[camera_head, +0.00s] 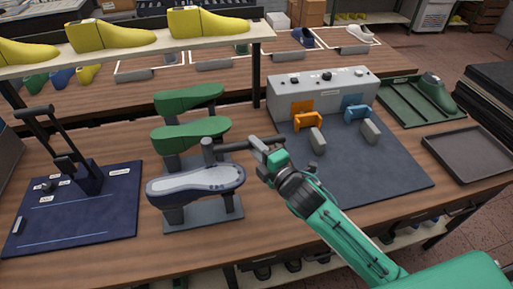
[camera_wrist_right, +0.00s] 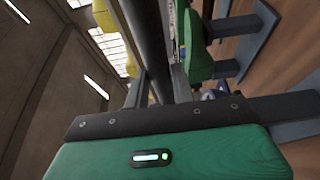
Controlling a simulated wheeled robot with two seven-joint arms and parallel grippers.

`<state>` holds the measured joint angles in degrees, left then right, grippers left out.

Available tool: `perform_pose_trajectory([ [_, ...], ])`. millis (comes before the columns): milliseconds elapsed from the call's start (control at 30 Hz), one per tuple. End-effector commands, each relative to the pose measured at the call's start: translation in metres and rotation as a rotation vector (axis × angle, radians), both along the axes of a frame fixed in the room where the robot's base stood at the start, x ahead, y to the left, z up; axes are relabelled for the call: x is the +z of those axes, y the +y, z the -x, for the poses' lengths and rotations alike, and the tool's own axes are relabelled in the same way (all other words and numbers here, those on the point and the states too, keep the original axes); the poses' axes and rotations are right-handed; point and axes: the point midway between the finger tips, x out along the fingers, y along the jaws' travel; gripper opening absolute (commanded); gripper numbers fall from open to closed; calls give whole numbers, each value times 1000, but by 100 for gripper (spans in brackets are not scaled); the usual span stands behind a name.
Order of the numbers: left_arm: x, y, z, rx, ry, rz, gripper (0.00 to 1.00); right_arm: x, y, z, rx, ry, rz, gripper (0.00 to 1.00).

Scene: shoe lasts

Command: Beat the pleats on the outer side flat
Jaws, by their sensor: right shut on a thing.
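A grey-blue shoe upper on a last (camera_head: 196,184) lies sole up on a grey stand (camera_head: 222,210) in the head view. Pale marks run around its rim; I cannot make out single pleats. My right gripper (camera_head: 271,153) is shut on the handle of a dark hammer (camera_head: 235,146), to the right of the shoe. The hammer's head is at the left end, above or just behind the shoe's far right edge; I cannot tell whether it touches. In the right wrist view, the dark handle (camera_wrist_right: 147,40) runs up from between the fingers. My left gripper is not in view.
Two green lasts (camera_head: 190,133) stand behind the shoe. A blue mat (camera_head: 75,222) with a dark stand lies left. A grey machine (camera_head: 325,92) with orange and blue clamps stands on a dark mat (camera_head: 395,185). Trays (camera_head: 470,153) are at right. A shelf of yellow lasts (camera_head: 140,52) hangs behind.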

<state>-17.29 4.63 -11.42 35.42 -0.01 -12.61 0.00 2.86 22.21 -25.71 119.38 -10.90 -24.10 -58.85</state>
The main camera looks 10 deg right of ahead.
Motion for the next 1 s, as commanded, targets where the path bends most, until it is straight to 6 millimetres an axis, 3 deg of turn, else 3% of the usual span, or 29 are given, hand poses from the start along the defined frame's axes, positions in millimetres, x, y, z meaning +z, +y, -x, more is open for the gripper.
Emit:
perform_pose_trajectory([
  [33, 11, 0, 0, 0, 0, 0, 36, 12, 0, 0, 1, -3, 0, 3],
  [100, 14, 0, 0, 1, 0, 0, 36, 15, 0, 0, 1, -2, 0, 3],
  [500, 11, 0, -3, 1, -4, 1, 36, 13, 0, 0, 0, -2, -1, 3],
  [833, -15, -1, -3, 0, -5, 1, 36, -29, 0, 0, 0, -1, 0, 3],
  [1000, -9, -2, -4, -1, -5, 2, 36, -22, 0, 0, 0, -2, -1, 0],
])
